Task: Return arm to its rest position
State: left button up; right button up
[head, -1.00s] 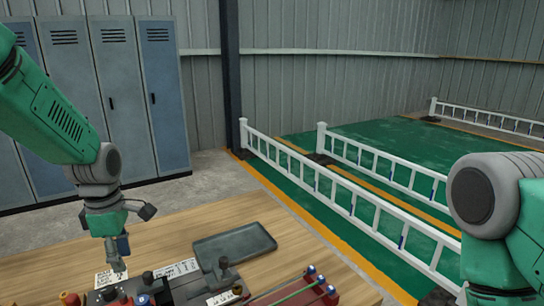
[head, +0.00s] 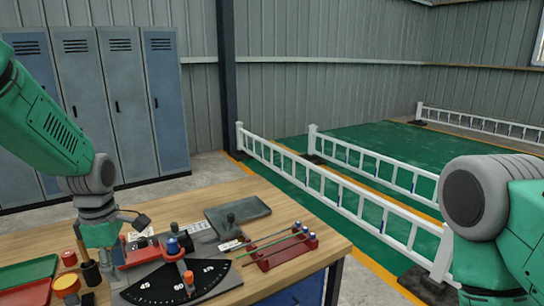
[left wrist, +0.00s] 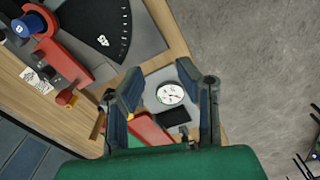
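My left arm comes in from the left in the head view, bent downward at the elbow. My left gripper (head: 104,236) hangs over the table's left part, close to the bending tool with its black angle scale (head: 180,284). Its fingertips are largely hidden there. In the left wrist view the two fingers of this gripper (left wrist: 161,78) stand apart with nothing held between them. A round white dial gauge (left wrist: 170,94) shows beyond the gap, below the fingers. Part of my right arm shows at the right edge of the head view; its gripper is out of frame.
The wooden table (head: 325,252) carries a grey tray (head: 238,213), a red rack with thin rods (head: 285,248), a green bin (head: 28,272) and small knobbed parts. White railings (head: 330,190) stand beyond it. Grey lockers (head: 130,105) line the wall.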

pick_arm(q)
jog(key=s+d+f+m+b, duration=0.1)
jog(key=s+f+m+b, duration=0.2)
jog(key=s+f+m, duration=0.75)
jog(key=s+d+f+m+b, duration=0.1)
jog(key=s+f+b, duration=0.3)
jog(key=f, duration=1.3)
jog(key=s+d+f+m+b, duration=0.1)
jog(key=s+f+m, duration=0.3)
jog(key=s, duration=0.4)
jog(key=s+d+f+m+b, duration=0.1)
jog(key=s+f+m+b, duration=0.2)
jog(key=s+f+m, duration=0.2)
jog(key=s+m, duration=0.1)
jog(key=s, duration=0.2)
jog(key=shift+t, duration=0.3)
pick_arm(e)
notch_tip(320, 180, down, 12)
jog(key=shift+w+r, duration=0.2)
jog(key=shift+w, duration=0.15)
pick_arm(q)
jog(key=shift+w+d+f, duration=0.1)
jog(key=shift+w, duration=0.1)
